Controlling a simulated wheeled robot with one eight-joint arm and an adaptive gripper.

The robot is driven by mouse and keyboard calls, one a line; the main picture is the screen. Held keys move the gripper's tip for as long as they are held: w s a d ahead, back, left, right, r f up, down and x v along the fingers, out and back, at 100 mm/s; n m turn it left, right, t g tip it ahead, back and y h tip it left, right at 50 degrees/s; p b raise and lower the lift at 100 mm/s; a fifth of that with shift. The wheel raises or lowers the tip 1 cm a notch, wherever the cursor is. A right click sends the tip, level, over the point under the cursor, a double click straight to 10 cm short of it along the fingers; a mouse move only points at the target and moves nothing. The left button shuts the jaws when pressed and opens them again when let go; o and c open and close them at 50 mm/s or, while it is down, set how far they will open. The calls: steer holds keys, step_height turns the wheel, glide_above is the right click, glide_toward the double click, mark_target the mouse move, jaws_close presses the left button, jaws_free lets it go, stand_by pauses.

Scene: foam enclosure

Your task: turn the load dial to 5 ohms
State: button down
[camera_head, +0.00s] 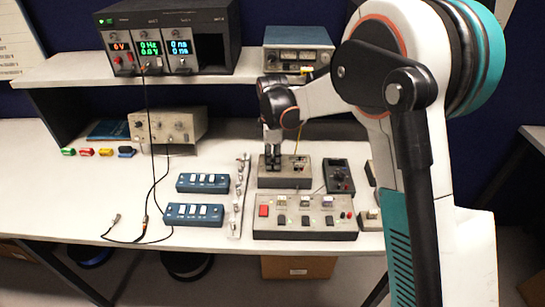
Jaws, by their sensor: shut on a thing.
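My gripper (272,168) points straight down over a small grey box (294,183) right of the bench's middle. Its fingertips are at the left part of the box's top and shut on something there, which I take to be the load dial. The fingers hide the dial, so neither its pointer nor its scale can be read.
A dark handheld meter (338,176) stands just right of the box. A wider grey switch panel (300,232) lies in front. Blue switch boxes (203,183) and a connector strip (239,200) are left. A shelf (190,79) with instruments hangs behind.

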steer(key=m, duration=0.5)
steer(key=shift+m+p, duration=0.3)
steer(key=m, duration=0.5)
steer(key=shift+w, duration=0.1)
steer(key=m, duration=0.5)
steer(key=shift+m+p, duration=0.4)
steer(key=m, duration=0.5)
steer(key=c, duration=1.3)
jaws_free()
steer(key=shift+c, duration=0.2)
steer(key=shift+r, duration=0.15)
